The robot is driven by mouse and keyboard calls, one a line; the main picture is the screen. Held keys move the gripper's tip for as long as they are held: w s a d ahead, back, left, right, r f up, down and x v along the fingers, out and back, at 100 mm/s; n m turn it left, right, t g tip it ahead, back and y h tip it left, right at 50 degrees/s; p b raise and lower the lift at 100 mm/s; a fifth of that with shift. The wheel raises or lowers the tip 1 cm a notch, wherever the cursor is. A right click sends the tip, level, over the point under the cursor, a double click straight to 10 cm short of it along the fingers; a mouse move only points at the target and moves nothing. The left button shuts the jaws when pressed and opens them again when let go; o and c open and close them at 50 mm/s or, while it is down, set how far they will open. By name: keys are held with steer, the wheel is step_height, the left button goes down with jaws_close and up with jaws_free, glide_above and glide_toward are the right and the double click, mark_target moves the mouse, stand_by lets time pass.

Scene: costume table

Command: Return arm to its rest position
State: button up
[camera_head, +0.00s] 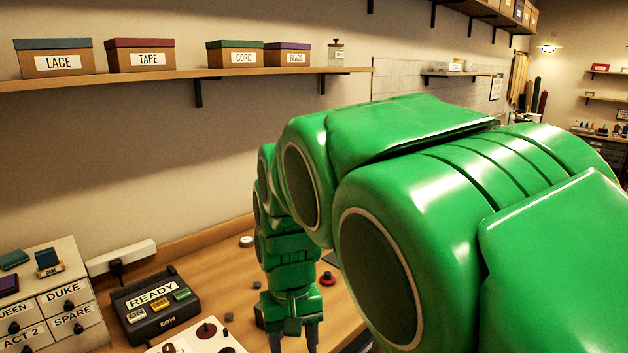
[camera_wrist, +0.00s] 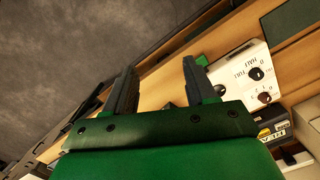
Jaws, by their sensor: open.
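My green arm fills the right and middle of the head view, bent over the wooden table. My gripper (camera_head: 292,341) points down near the table, its fingertips cut by the lower frame edge. In the wrist view my gripper (camera_wrist: 160,88) has its two dark fingers apart, with table wood between them and nothing held. The wooden table (camera_head: 232,272) lies below and behind the gripper.
A black READY box (camera_head: 152,305), a drawer cabinet (camera_head: 55,291) and a white panel with knobs (camera_head: 192,341) stand left of my gripper. The white panel (camera_wrist: 240,73) also shows in the wrist view. A red knob (camera_head: 327,279) is close right. A shelf (camera_head: 150,78) runs above.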

steer(key=s+d+m, duration=0.3)
steer(key=s+d, duration=1.5)
steer(key=s, duration=0.2)
steer(key=shift+s+d+f+g, duration=0.3)
steer(key=shift+s+f+g, duration=0.1)
steer(key=shift+f, duration=0.05)
